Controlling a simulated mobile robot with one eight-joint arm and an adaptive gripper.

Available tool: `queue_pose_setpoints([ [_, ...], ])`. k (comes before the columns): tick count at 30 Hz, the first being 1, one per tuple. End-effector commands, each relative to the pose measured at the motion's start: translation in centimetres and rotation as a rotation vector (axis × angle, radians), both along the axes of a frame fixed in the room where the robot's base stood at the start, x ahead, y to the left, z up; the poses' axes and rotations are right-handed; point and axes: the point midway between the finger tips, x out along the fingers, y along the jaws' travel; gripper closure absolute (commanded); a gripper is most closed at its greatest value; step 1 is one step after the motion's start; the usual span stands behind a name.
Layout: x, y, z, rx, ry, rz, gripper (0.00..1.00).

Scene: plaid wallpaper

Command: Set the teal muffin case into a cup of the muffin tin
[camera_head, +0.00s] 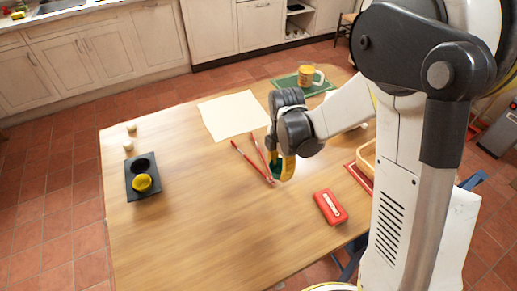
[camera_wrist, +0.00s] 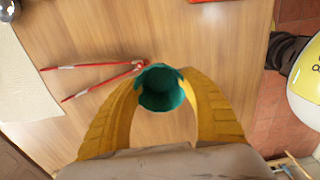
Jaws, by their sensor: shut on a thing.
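The teal muffin case (camera_wrist: 162,88) is held between the yellow fingers of my gripper (camera_wrist: 161,95), its open side facing the wrist camera. In the head view my gripper (camera_head: 283,167) is over the middle of the table beside the red tongs, with a bit of the teal case (camera_head: 276,168) showing and the rest hidden by the fingers. The dark muffin tin (camera_head: 149,190) lies at the left of the table. A yellow case or muffin (camera_head: 142,183) sits in its nearer cup, and the farther cup (camera_head: 142,164) looks empty.
Red tongs (camera_head: 251,161) lie just left of my gripper. A red box (camera_head: 330,207), a pale sheet (camera_head: 233,115), a green mat (camera_head: 303,82) with a mug (camera_head: 306,75) and two small pale objects (camera_head: 130,136) are also on the table. The front left is clear.

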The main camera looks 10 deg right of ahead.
Motion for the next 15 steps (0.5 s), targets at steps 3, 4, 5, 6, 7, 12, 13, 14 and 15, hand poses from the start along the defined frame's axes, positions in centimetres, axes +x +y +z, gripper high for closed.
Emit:
queue_pose_setpoints([
  [3,1.5,-0.3,-1.1,0.000,0.000,0.006,0.68],
  [4,2.1,-0.4,-1.6,0.000,0.000,0.006,0.68],
  [5,2.8,-0.5,-2.1,0.000,0.000,0.006,0.68],
  [6,3.8,-0.7,-2.7,0.000,0.000,0.005,0.68],
  [7,4.6,-0.8,-3.2,0.000,0.000,0.005,0.68],
  [12,8.6,-1.6,-5.7,0.000,0.000,0.005,0.68],
  [13,9.1,-1.7,-6.0,0.000,0.000,0.005,0.68],
  [14,9.7,-1.7,-6.3,0.000,0.000,0.005,0.68],
  [15,10.2,-1.8,-6.5,0.000,0.000,0.005,0.68],
])
